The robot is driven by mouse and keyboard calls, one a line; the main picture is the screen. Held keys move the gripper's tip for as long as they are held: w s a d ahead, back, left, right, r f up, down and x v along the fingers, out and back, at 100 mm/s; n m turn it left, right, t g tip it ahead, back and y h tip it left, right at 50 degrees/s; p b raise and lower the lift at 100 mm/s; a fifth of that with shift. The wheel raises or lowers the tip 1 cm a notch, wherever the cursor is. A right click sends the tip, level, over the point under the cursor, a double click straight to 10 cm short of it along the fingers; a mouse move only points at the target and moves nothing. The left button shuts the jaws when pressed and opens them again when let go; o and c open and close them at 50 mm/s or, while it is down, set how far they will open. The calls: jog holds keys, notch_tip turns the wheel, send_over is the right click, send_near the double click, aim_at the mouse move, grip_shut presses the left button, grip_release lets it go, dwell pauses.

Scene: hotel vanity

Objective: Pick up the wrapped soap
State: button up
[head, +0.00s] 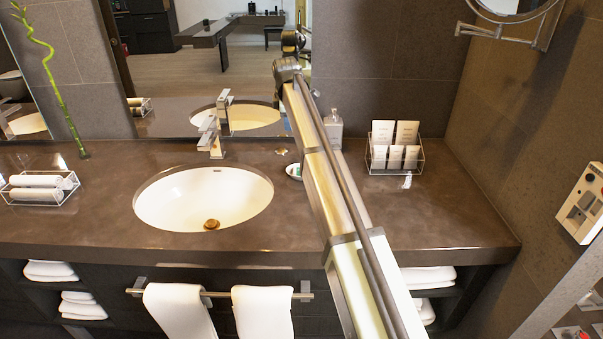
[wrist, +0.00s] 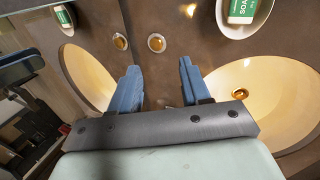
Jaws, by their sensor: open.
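The wrapped soap (wrist: 241,11) is a green and white packet with "SOA" lettering visible. It lies in a white oval dish (wrist: 262,22) at the top right of the wrist view, partly cut off by the frame edge. In the head view the dish (head: 292,171) sits on the counter right of the sink, partly hidden behind my arm. My gripper (wrist: 160,67) is open and empty, its two blue fingers apart. The soap is outside the fingers, up and to the right in the wrist view. In the head view my gripper is hidden by my arm.
The sink (head: 204,188) and faucet (head: 211,136) are left of the dish. A mirror (head: 165,112) stands behind the counter. A bottle (head: 334,128) and a clear rack of cards and packets (head: 378,168) stand to the right. A small gold round item (wrist: 157,42) lies near the mirror.

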jog(key=s+d+f+g, duration=0.1)
jog(key=s+d+g, duration=0.4)
jog(key=s, duration=0.2)
jog(key=shift+m, duration=0.4)
jog(key=shift+s+a+f, duration=0.15)
jog(key=shift+f, duration=3.25)
jog(key=shift+s+a+f, duration=0.1)
jog(key=shift+s+f, duration=0.05)
jog(key=shift+f, duration=3.25)
jog(key=c, duration=0.7)
